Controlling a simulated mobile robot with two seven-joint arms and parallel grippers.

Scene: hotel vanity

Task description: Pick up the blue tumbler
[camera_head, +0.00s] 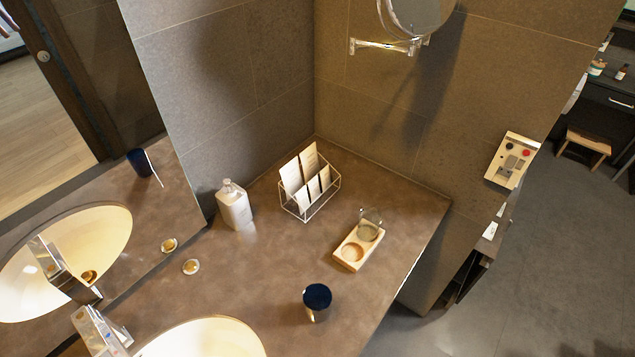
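The blue tumbler (317,301) stands upright on the brown vanity counter (240,280), right of the sink. It is dark blue and nothing touches it. Its reflection shows in the mirror at the left. Neither of my grippers is in the camera_head view.
Behind the tumbler lies a wooden tray (345,258) with a clear glass (371,216) at its far end. A wire card rack (310,181), a white bottle (234,205), a small round dish (191,267), the faucet (97,330) and sink (205,340) are further left. Bare counter surrounds the tumbler.

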